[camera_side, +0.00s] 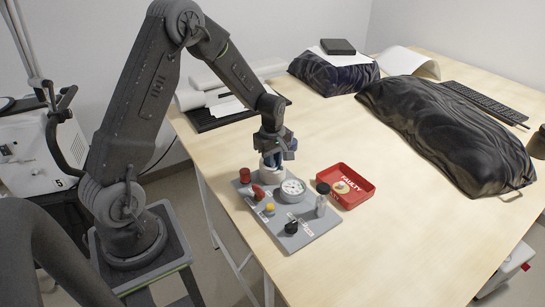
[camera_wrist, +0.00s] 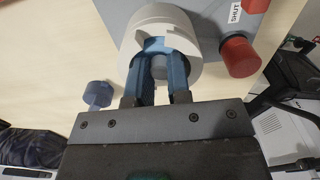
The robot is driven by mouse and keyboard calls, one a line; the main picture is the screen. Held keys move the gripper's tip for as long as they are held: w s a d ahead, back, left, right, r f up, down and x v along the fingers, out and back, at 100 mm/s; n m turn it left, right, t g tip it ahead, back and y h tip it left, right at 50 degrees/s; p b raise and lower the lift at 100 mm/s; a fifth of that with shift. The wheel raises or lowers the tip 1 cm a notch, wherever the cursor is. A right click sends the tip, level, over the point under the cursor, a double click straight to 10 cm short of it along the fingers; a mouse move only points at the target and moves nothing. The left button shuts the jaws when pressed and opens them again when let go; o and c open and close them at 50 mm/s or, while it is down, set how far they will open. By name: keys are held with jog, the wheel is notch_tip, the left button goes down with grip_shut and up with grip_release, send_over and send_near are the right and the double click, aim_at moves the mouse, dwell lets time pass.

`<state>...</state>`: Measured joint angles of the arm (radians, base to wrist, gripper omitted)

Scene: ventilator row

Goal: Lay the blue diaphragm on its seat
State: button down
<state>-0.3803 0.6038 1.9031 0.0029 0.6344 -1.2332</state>
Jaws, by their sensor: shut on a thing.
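My gripper (camera_side: 272,158) points down over the white round housing (camera_side: 268,174) at the back of the grey board. In the wrist view its two blue fingers (camera_wrist: 160,72) reach into the open mouth of the white housing (camera_wrist: 133,30). They are shut on a light blue piece, the blue diaphragm (camera_wrist: 156,45), which shows at the fingertips inside the rim. The seat is hidden by the fingers and the piece, so I cannot tell whether the diaphragm touches it. In the side view the diaphragm is not clearly visible.
The grey board (camera_side: 318,224) carries a gauge (camera_side: 292,189), a red knob (camera_side: 245,175), a black knob (camera_side: 291,227) and a clear, dark-capped cylinder (camera_side: 322,203). A red FAULTY tray (camera_side: 364,190) stands beside it. A bluish stemmed part (camera_wrist: 97,94) shows left of the housing.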

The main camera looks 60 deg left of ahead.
dwell(0.3)
jog(key=c, duration=1.1)
grip_release()
jog(key=shift+w+a+r, duration=0.1)
jog(key=shift+r, duration=1.5)
jog(key=shift+w+r, duration=0.1)
jog(key=shift+r, duration=2)
jog(key=shift+r, duration=0.2)
jog(key=shift+o, duration=0.6)
jog(key=s+d+r+m+t, duration=0.1)
jog(key=s+d+r+m, duration=0.3)
jog(key=r, duration=0.4)
jog(key=shift+d+r+m+t, duration=0.15)
jog(key=shift+d+m+t, duration=0.35)
jog(key=shift+d, duration=0.6)
jog(key=s+d+r+m+t, duration=0.1)
jog(key=s+d+r+m, duration=0.3)
jog(key=s, duration=0.4)
jog(key=s+d+r+m+t, duration=0.2)
jog(key=s+d+r+m, duration=0.1)
jog(key=s+d+m, duration=0.3)
jog(key=s+m, duration=0.2)
jog(key=m, duration=0.1)
jog(key=shift+s+r+t, duration=0.3)
jog(key=shift+r, duration=0.05)
